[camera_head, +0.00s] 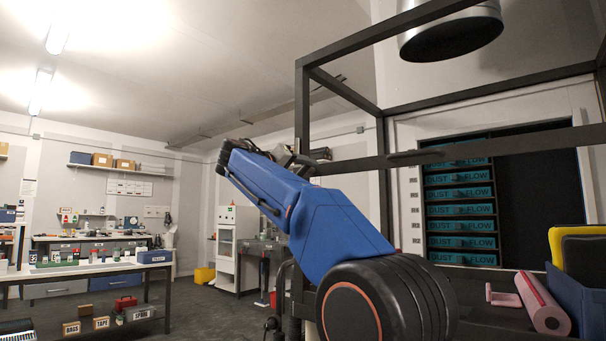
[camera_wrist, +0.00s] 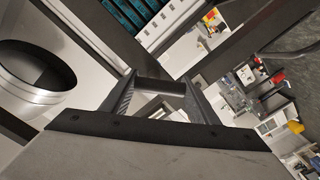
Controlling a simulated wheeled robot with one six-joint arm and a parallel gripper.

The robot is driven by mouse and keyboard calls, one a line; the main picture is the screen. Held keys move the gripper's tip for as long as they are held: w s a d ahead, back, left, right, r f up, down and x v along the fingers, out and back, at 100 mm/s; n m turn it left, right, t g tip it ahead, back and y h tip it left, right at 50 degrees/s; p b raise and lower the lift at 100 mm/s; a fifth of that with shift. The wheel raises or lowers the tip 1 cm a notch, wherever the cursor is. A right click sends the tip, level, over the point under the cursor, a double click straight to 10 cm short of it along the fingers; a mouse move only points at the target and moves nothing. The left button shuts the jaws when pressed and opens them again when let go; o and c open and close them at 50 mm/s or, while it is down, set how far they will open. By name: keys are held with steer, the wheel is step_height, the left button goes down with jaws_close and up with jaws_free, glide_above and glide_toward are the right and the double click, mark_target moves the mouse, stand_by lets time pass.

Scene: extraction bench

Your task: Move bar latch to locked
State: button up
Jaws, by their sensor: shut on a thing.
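The bar latch shows in the wrist view as a short dark cylindrical bar (camera_wrist: 160,87) between the tips of my gripper (camera_wrist: 160,97). My gripper is shut on it, with one ribbed finger at each end of the bar. In the head view my blue arm reaches up to the dark frame, and my gripper (camera_head: 300,160) is small and partly hidden behind the upright post. The latch's mount and its locked position cannot be made out in either view.
A dark metal frame (camera_head: 302,115) with uprights and crossbars surrounds the work area. A round metal duct (camera_head: 450,38) hangs above it. Teal "DUST FLOW" slats (camera_head: 460,194) stand behind. A pink roll (camera_head: 541,303) and a blue bin (camera_head: 572,300) lie at lower right.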

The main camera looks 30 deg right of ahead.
steer(key=m, duration=0.3)
steer(key=shift+w+r+m, duration=0.1)
steer(key=shift+m, duration=0.3)
steer(key=shift+r+m, duration=0.2)
steer(key=shift+m, duration=1.7)
steer(key=o, duration=1)
steer(key=shift+o, duration=0.2)
steer(key=shift+a, duration=0.1)
steer(key=v, duration=1.7)
steer(key=shift+a, duration=0.15)
